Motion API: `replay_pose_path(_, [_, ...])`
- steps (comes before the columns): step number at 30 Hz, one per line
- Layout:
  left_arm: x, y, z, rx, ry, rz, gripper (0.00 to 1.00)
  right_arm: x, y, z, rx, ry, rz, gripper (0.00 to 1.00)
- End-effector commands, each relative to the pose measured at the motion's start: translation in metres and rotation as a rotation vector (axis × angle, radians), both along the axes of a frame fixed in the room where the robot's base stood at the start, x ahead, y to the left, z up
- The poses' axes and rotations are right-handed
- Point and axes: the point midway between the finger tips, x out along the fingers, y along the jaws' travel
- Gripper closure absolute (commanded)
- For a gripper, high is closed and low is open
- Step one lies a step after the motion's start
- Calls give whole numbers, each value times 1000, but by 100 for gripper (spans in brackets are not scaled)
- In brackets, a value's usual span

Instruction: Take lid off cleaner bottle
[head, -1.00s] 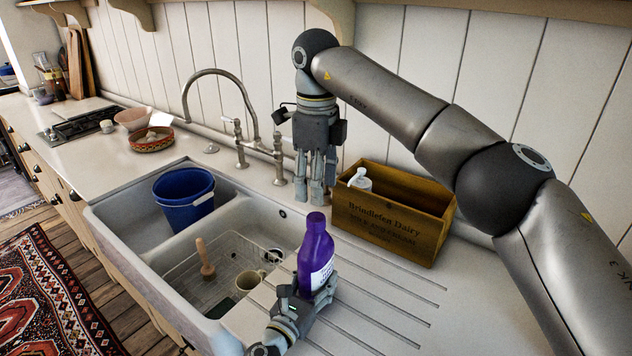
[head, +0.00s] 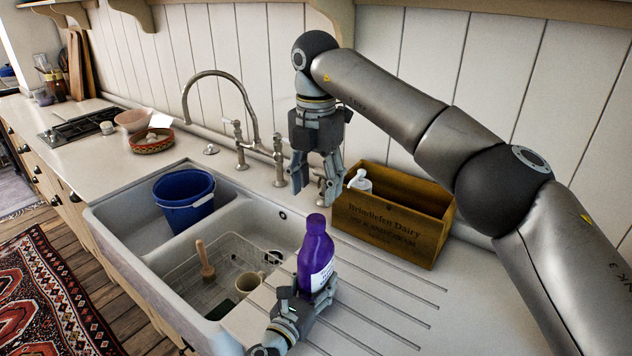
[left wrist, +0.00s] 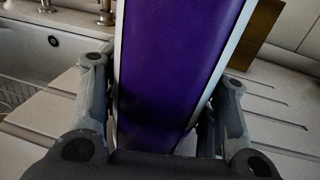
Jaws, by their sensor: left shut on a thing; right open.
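The cleaner bottle (head: 314,255) is purple with a pale label and stands upright on the draining board. Its purple lid (head: 316,222) is on top. My left gripper (head: 309,297) is shut around the lower body of the bottle; the purple side fills the middle of the left wrist view (left wrist: 172,70) between the fingers. My right gripper (head: 317,182) hangs above and behind the bottle with its fingers pointing down.
A wooden crate (head: 388,235) with a white pump bottle (head: 360,181) stands behind and to the right. The sink (head: 130,243) to the left holds a blue bucket (head: 184,200), a wire rack, a mug (head: 249,284) and a plunger-like wooden tool (head: 206,262). A tap (head: 246,110) rises behind it.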

Motion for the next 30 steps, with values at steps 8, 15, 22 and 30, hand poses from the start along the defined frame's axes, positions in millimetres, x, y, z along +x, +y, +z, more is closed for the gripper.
replay_pose_path(8, [0,0,0,0,0,0,100,0,0,0,0,-1,-472,49])
replay_pose_path(15, [0,0,0,0,0,0,100,0,0,0,-1,-1,-878,49])
replay_pose_path(22, [0,0,0,0,0,0,100,0,0,0,-2,-2,-1170,49])
replay_pose_path(30, [0,0,0,0,0,0,100,0,0,-6,-3,-2,-1289,49])
